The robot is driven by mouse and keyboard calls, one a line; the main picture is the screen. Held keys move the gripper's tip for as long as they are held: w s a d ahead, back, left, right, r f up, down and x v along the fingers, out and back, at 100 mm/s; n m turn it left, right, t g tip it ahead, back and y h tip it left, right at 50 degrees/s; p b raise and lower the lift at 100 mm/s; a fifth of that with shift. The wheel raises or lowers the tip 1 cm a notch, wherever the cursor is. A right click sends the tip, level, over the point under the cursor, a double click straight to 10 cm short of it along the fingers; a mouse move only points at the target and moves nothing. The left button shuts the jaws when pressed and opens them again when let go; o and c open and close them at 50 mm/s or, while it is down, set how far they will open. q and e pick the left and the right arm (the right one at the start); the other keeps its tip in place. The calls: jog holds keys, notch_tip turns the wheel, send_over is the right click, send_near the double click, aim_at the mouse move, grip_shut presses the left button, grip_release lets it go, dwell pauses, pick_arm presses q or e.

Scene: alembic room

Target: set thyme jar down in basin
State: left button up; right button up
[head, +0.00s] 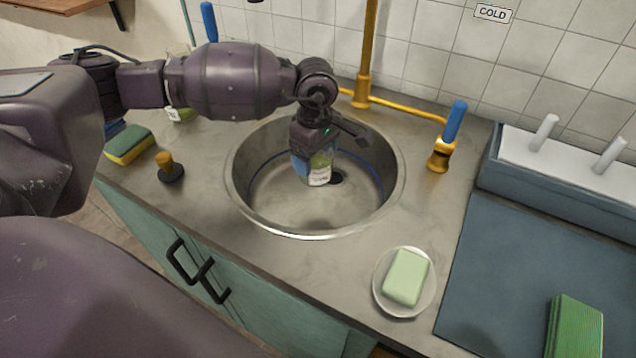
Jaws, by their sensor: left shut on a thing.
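A round metal basin (270,212) is set into the counter at the middle of the head view. The jar looks upright, inside the basin's outline near the dark drain (337,178). I cannot tell whether its bottom touches the basin floor. The gripper hides the jar's top. My right gripper is not in view.
A brass tap (362,90) rises behind the basin, with a blue-handled valve (441,140) at right. A soap dish (381,295) with green soap (406,276) stands front right. A stopper (169,168) and a sponge (130,144) lie left. A blue drainboard (520,260) fills the right.

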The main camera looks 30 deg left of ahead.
pick_arm(q)
notch_tip(320, 180, down, 3)
jog(key=shift+f, duration=0.45)
notch_tip(320, 180, down, 4)
jog(key=shift+f+b, duration=0.1)
jog(key=shift+b, duration=0.6)
jog(key=shift+f, duration=0.3)
jog(key=shift+r, duration=0.1)
jog(key=shift+f, duration=0.25)
jog(key=o, duration=0.8)
jog(key=shift+c, duration=0.2)
jog(key=shift+o, duration=0.9)
jog(key=shift+r, duration=0.15)
